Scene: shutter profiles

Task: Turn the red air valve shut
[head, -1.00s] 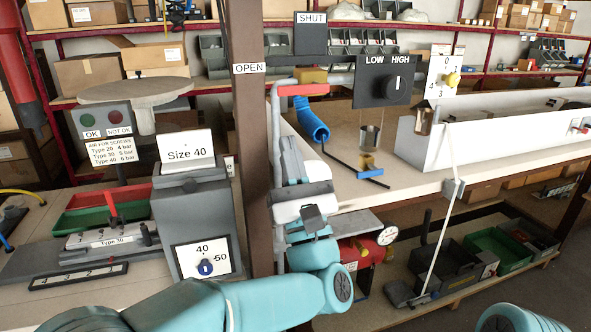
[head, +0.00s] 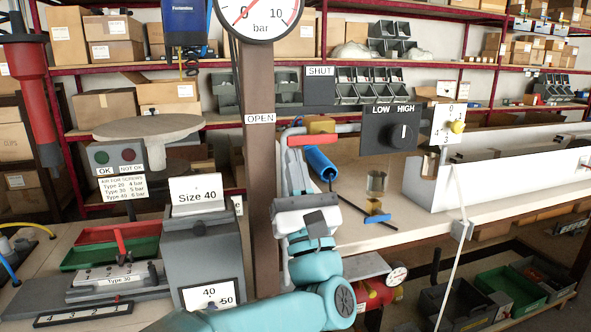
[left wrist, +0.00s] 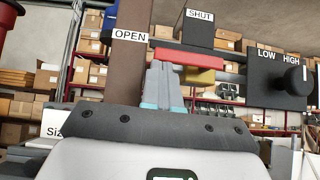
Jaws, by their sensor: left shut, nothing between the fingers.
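The red valve lever (head: 310,139) sits on a brass-coloured valve body (head: 321,124), its bar pointing left across the picture. An OPEN label (head: 261,118) is on the brown post to its left, and a SHUT plate (head: 320,71) stands above it. My left gripper (head: 294,140) is shut and empty, its fingers pointing up at the lever's left end. In the left wrist view, the closed fingertips (left wrist: 162,68) overlap the left end of the red lever (left wrist: 190,60); I cannot tell whether they touch. My right gripper is out of view.
The brown post (head: 262,180) stands close left of my gripper. A black LOW/HIGH switch box (head: 388,123) is to the right of the lever. A pressure gauge (head: 258,14) is at the top.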

